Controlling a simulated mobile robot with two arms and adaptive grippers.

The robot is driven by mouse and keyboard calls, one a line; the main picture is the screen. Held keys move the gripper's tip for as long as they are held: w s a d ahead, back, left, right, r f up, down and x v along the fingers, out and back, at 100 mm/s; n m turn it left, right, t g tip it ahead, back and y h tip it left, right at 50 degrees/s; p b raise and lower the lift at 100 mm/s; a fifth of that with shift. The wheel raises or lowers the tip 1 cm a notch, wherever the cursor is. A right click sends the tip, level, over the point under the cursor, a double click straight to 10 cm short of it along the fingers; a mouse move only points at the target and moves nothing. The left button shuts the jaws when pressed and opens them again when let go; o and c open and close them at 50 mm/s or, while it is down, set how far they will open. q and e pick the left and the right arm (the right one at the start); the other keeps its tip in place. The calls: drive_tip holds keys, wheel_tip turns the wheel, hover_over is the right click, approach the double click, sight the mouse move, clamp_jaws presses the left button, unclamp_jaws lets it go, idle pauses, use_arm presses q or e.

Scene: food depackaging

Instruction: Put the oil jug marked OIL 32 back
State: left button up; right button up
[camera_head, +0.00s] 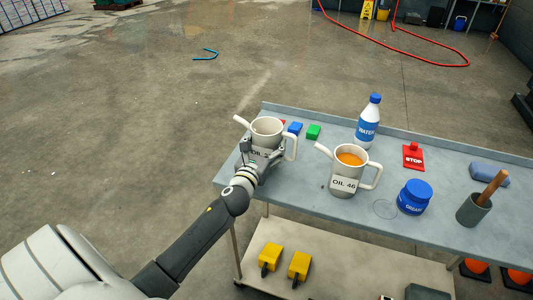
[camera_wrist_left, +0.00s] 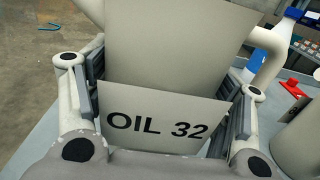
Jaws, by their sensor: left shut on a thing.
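The oil jug (camera_head: 266,128) is pale grey with a spout on its left and a handle on its right. In the left wrist view the jug (camera_wrist_left: 150,125) shows its OIL 32 label close between the fingers. My left gripper (camera_head: 262,158) is shut on the jug's body, at the left end of the grey cart top. I cannot tell whether the jug's base touches the cart, as the gripper hides it. My right gripper is not in view.
The OIL 46 jug (camera_head: 344,168), with orange liquid, stands to the right. Blue (camera_head: 295,128) and green (camera_head: 313,132) blocks lie behind.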

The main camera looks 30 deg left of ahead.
use_arm(q)
wheel_tip(320, 180, down, 3)
drive_tip(key=shift+r, duration=0.1)
idle(0.3)
drive_tip(key=shift+f+b, duration=0.2)
drive_tip(key=shift+b, duration=0.15)
drive_tip(key=o, duration=1.4)
drive_tip(key=shift+c, duration=0.2)
drive_tip(key=shift+f, duration=0.1)
